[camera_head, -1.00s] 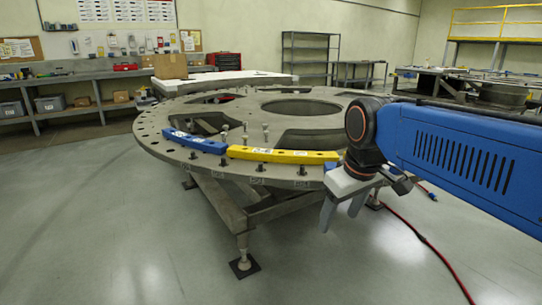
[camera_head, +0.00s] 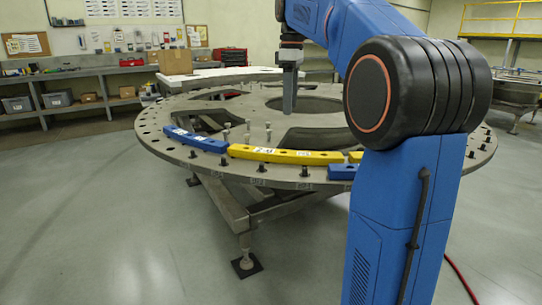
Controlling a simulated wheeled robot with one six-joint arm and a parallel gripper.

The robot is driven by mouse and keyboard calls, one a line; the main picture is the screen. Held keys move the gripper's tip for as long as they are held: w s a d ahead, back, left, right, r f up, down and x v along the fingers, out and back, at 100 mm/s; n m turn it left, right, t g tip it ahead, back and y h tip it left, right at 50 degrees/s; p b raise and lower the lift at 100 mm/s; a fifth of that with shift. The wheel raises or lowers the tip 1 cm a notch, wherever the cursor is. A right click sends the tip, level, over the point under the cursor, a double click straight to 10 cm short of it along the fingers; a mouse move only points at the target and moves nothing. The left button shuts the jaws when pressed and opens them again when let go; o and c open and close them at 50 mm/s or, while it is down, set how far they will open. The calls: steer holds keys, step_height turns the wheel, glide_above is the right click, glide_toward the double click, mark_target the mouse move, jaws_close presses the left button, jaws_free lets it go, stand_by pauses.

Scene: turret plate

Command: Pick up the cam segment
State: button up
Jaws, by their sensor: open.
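Curved cam-like segments sit along the near rim of the turret plate (camera_head: 190,165). A blue segment (camera_head: 195,140) is at the left. A long yellow segment (camera_head: 285,155) marked with labels lies to its right. A second yellow piece (camera_head: 355,156) and another blue segment (camera_head: 342,172) show partly at the right; my arm hides the rest of them. I cannot tell which one the task means. My gripper (camera_head: 289,108) points down, open and empty, above the middle of the plate, beyond and above the yellow segment. Its fingers are seen edge-on.
Several upright pins (camera_head: 247,132) stand on the plate behind the yellow segment, and short dark studs line its rim. A cardboard box (camera_head: 175,62) and a workbench (camera_head: 80,105) are at the back left. My arm covers much of the right side.

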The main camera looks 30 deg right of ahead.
steer(key=w, duration=0.2)
glide_above(284, 155)
steer(key=w+d, duration=0.1)
steer(key=d, duration=0.1)
steer(key=shift+n, duration=0.3)
steer(key=f, duration=1.1)
steer(key=shift+w+a+f, duration=0.1)
steer(key=shift+w+f, duration=0.05)
steer(key=shift+w, duration=0.05)
steer(key=shift+w+a+f, duration=0.1)
steer(key=shift+f, duration=2.65)
steer(key=shift+c, duration=0.2)
jaws_close()
